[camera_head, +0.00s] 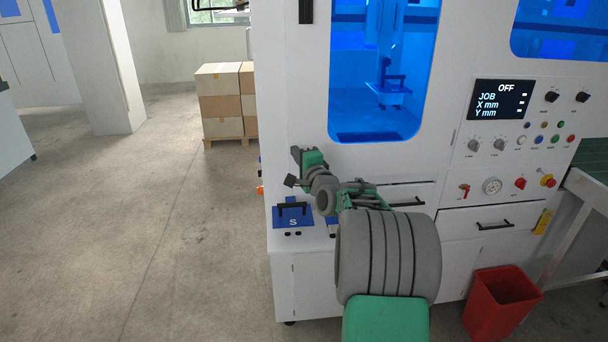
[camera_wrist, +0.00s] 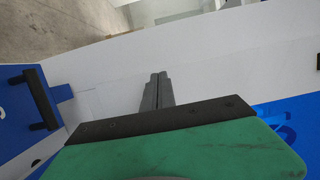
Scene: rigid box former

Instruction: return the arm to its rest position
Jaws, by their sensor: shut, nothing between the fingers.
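My gripper (camera_wrist: 158,78) is in the wrist view, with its two grey fingers together and nothing between them. It points over the white ledge of the machine. In the head view my gripper (camera_head: 291,182) is small and dark, at the end of my grey and green arm, just above and beside a blue plate marked S (camera_head: 293,216) with a black handle. The same blue plate (camera_wrist: 22,112) shows at the left of the wrist view, apart from the fingers. My forearm hides part of the ledge and the machine front.
The white machine (camera_head: 460,60) fills the right, with a display reading OFF (camera_head: 501,99), knobs and drawers. A red bin (camera_head: 500,303) stands at the lower right. Boxes on a pallet (camera_head: 220,102) stand at the back. The floor at left is clear.

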